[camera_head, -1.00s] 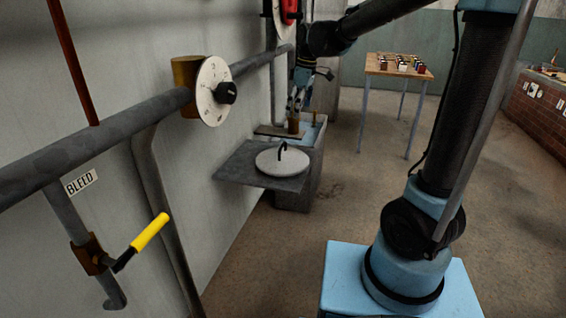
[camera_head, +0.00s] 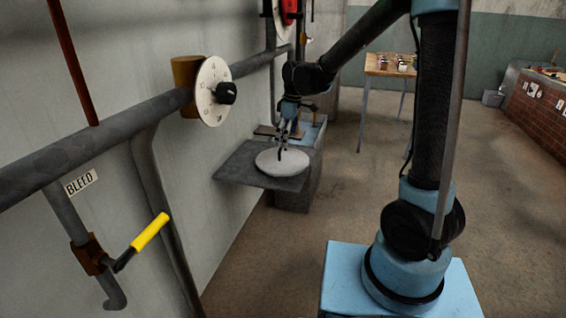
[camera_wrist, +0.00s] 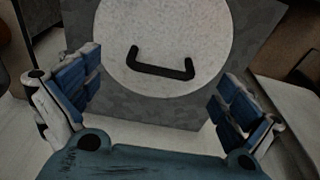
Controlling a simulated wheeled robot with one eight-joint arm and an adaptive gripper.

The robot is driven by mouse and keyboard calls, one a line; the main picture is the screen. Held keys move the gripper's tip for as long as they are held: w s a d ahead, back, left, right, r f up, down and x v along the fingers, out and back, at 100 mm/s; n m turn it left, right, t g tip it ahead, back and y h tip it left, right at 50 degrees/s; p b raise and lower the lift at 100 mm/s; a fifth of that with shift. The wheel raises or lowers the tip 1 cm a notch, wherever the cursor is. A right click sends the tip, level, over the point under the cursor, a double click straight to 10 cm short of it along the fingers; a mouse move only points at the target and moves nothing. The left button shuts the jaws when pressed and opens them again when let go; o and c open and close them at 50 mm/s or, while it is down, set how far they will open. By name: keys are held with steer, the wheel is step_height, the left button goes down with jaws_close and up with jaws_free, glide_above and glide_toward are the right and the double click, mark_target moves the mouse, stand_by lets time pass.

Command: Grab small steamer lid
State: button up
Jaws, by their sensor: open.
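The small steamer lid (camera_head: 279,164) is a pale speckled disc with a black bar handle, lying flat on a grey square plate (camera_head: 232,170) by the wall. In the wrist view the lid (camera_wrist: 165,30) and its black handle (camera_wrist: 161,66) lie ahead of my gripper. My gripper (camera_head: 283,146) is just above the lid at its handle in the head view. In the wrist view its blue-padded fingers (camera_wrist: 160,92) are spread wide on either side, with nothing held between them. The handle is apart from both fingers. The gripper partly covers the handle in the head view.
A pipe (camera_head: 110,132) runs along the left wall with a dial (camera_head: 213,91) and a yellow-handled valve (camera_head: 149,232). A grey block with a blue top stands behind the plate. A small wooden table (camera_head: 380,66) stands farther back. The floor right of the plate is clear.

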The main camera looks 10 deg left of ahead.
mark_target(283, 155)
steer(key=shift+a+f, duration=0.2)
steer(key=shift+f, duration=0.75)
steer(key=shift+a+f, duration=0.25)
steer(key=shift+f, duration=0.75)
steer(key=shift+a+f, duration=0.2)
steer(key=shift+f, duration=0.75)
steer(key=c, duration=1.6)
